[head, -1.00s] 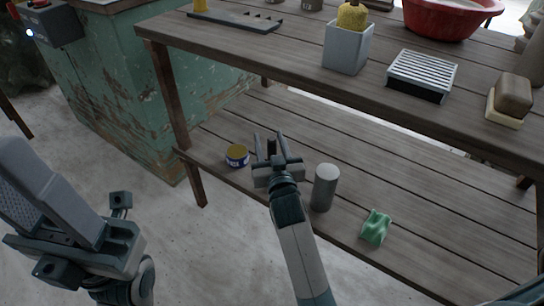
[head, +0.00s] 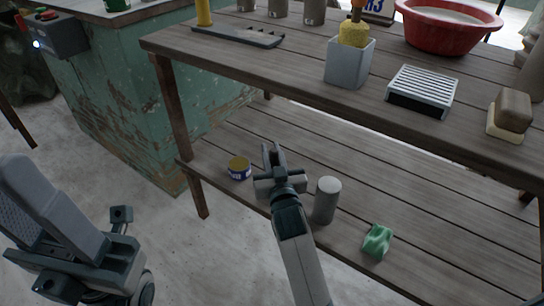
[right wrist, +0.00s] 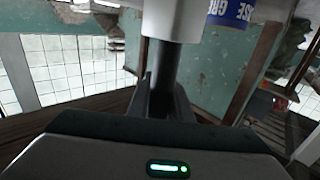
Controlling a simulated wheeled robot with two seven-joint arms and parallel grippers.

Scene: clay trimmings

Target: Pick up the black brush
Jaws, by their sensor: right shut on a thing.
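My right gripper (head: 273,152) is at the lower shelf, between the blue tin and the grey cylinder. Its fingers are shut on a dark shaft (right wrist: 163,72), seen between them in the right wrist view. The shaft runs into a pale, rounded part (right wrist: 172,20) at the top of that view; this looks like the black brush. In the head view the brush does not show clearly behind the fingers. My left arm (head: 75,255) is at the lower left, and I cannot make out its jaw state.
The blue tin (head: 239,167), grey cylinder (head: 326,201) and green crumpled piece (head: 377,241) are on the lower shelf (head: 440,215). The upper table (head: 290,75) overhangs it, carrying a grey pot (head: 348,66), slotted box (head: 423,88) and red basin (head: 447,27). A table leg (head: 172,105) stands left.

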